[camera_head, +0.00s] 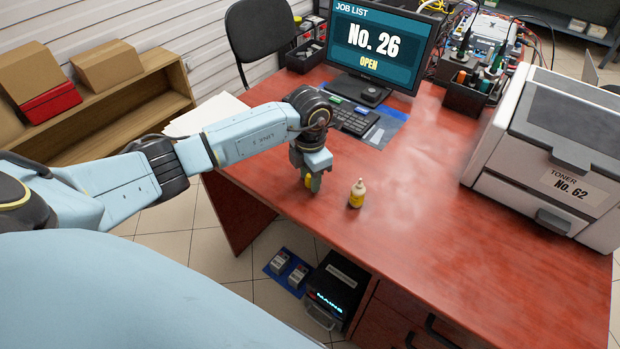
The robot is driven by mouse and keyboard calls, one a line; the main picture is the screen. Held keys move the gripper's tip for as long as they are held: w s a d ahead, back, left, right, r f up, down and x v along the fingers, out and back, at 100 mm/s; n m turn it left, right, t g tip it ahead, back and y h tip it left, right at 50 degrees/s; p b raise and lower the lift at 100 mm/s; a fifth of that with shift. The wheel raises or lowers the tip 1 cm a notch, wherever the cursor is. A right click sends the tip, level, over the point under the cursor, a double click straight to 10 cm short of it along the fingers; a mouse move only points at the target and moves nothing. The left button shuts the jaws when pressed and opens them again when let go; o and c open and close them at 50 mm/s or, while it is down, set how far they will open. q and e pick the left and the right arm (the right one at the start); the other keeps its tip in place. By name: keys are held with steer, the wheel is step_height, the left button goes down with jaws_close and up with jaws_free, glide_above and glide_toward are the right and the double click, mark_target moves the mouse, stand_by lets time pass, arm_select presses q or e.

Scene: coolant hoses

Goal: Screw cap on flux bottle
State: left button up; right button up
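The flux bottle (356,196) is small and yellow with a pale, narrow top. It stands upright on the red-brown desk, near the front edge. My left gripper (311,187) points down just left of the bottle, low over the desk and apart from the bottle. Something yellow shows at its fingers; I cannot tell whether it is a held cap or part of the gripper. No separate cap can be made out on the desk. My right gripper is out of view.
A monitor (376,42) and keyboard (352,117) stand behind the gripper. A large printer (556,150) fills the right side. A black bin (464,98) with bottles stands at the back. The desk (432,215) right of the bottle is clear.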

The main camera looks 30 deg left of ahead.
arm_select(q)
steer(key=c, duration=0.7)
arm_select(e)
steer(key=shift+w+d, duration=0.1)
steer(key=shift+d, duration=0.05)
arm_select(q)
steer(key=shift+r, duration=0.1)
steer(key=shift+c, duration=0.2)
step_height(320, 180, up, 8)
steer(key=shift+r+p, duration=0.25)
steer(key=shift+p, duration=0.3)
steer(key=shift+r, duration=0.7)
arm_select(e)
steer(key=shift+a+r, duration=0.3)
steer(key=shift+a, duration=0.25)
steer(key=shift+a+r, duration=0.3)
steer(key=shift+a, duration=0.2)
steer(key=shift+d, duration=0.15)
